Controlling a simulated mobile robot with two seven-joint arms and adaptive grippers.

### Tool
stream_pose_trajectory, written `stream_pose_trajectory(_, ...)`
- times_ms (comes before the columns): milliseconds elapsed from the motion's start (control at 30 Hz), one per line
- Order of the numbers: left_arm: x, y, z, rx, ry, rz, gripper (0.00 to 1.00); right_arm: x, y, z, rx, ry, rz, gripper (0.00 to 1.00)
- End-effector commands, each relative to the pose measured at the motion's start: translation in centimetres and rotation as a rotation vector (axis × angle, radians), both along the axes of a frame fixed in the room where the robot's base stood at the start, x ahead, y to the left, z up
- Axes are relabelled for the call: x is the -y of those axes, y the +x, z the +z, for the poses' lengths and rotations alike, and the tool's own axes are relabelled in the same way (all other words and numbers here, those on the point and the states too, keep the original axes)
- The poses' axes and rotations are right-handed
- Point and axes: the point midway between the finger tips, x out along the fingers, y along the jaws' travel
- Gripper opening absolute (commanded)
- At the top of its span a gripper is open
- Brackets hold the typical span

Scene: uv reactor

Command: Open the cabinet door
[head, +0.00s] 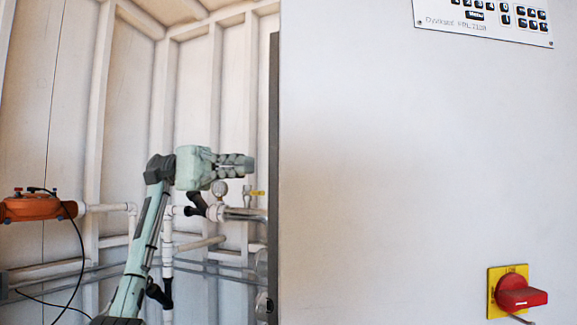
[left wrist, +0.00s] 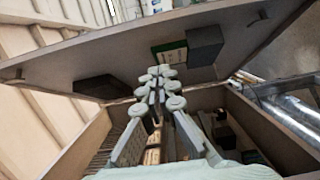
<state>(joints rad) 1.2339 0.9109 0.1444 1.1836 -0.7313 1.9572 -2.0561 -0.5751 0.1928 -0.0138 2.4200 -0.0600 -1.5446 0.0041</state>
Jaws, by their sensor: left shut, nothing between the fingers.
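The cabinet door (head: 400,180) is a large pale grey panel filling the right of the head view. In the left wrist view the door (left wrist: 110,62) stands open at an angle from the cabinet body (left wrist: 76,142), so the inside shows. My left gripper (head: 248,166) is at the left of the door's edge in the head view, fingers pointing right. In the left wrist view its shut, empty fingers (left wrist: 163,80) reach into the gap between door and body. Whether they touch the door I cannot tell. My right gripper is not in view.
A red rotary switch (head: 518,293) on a yellow plate and a keypad panel (head: 485,18) are on the door front. An orange device (head: 38,208) is at the far left. Metal pipes (left wrist: 285,110) lie beside the cabinet.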

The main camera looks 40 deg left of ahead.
Motion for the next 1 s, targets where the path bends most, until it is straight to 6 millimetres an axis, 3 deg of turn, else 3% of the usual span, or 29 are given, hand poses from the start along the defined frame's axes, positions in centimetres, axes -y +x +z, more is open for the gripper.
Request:
stream_pose_trajectory(500, 10.0, 0.2, -0.1, -0.005, -0.001, -0.004, 0.0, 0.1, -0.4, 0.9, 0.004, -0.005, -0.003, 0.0)
stream_pose_trajectory(700, 11.8, -1.9, -0.1, -0.004, -0.002, -0.002, 0.0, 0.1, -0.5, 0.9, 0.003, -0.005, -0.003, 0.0)
stream_pose_trajectory(1000, 12.5, -2.6, 0.0, -0.006, -0.004, -0.002, 0.0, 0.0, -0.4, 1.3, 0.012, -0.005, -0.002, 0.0)
